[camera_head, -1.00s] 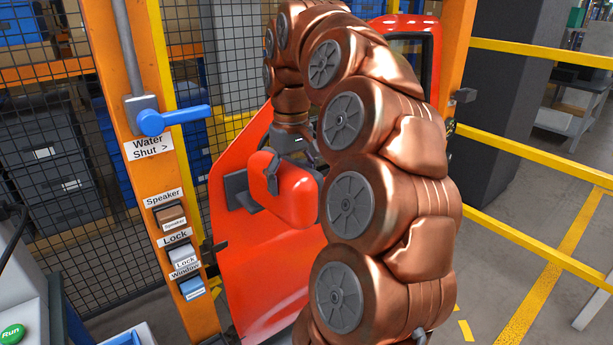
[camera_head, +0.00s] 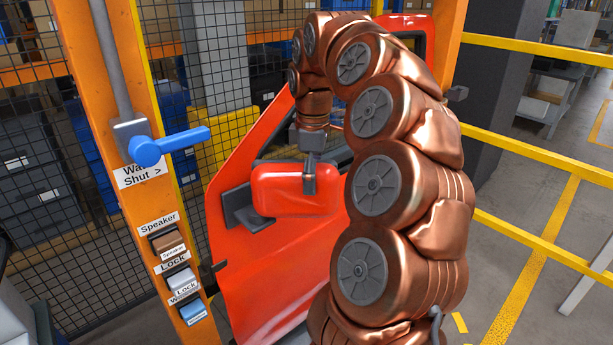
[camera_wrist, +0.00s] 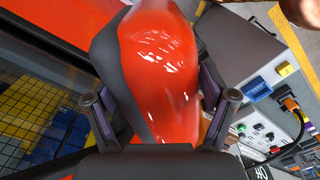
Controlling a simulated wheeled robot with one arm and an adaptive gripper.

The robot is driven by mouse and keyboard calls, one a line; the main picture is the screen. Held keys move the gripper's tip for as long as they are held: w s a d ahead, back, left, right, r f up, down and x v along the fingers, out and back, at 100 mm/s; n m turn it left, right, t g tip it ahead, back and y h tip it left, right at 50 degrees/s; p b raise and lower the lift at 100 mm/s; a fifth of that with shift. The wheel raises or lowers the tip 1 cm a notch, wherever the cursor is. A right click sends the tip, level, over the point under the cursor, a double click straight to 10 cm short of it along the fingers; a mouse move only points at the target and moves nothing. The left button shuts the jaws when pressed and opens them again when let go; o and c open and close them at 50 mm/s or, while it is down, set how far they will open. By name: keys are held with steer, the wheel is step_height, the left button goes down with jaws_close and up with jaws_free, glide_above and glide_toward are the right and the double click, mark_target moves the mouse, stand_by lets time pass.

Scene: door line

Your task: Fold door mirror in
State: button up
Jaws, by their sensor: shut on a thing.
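The red door mirror (camera_head: 275,195) sits on a dark mount (camera_head: 240,205) on the outside of the red door (camera_head: 290,270). It extends to the right of its mount, in front of the door. My gripper (camera_head: 309,182) reaches down over the mirror's top, toward its right end, with one dark finger on the near face. In the wrist view, the mirror (camera_wrist: 160,70) fills the space between the two fingers of my gripper (camera_wrist: 160,112), one on each side. The jaws are shut on it. The far finger is hidden in the head view.
An orange post (camera_head: 105,110) at left carries a blue valve lever (camera_head: 170,144) and the Speaker, Lock and Window switches (camera_head: 180,281). Mesh fencing stands behind. Yellow rails (camera_head: 530,245) run at right. A panel with buttons (camera_wrist: 262,120) shows in the wrist view.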

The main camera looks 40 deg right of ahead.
steer(key=shift+w+d+r, duration=0.1)
steer(key=shift+w+d, duration=0.05)
steer(key=shift+w, duration=0.05)
stand_by(0.4)
steer(key=o, duration=1.5)
steer(key=shift+o, duration=0.2)
step_height(320, 180, up, 5)
steer(key=shift+w, duration=0.1)
steer(key=shift+d+r, duration=0.15)
steer(key=shift+r, duration=0.9)
steer(key=shift+r, duration=0.15)
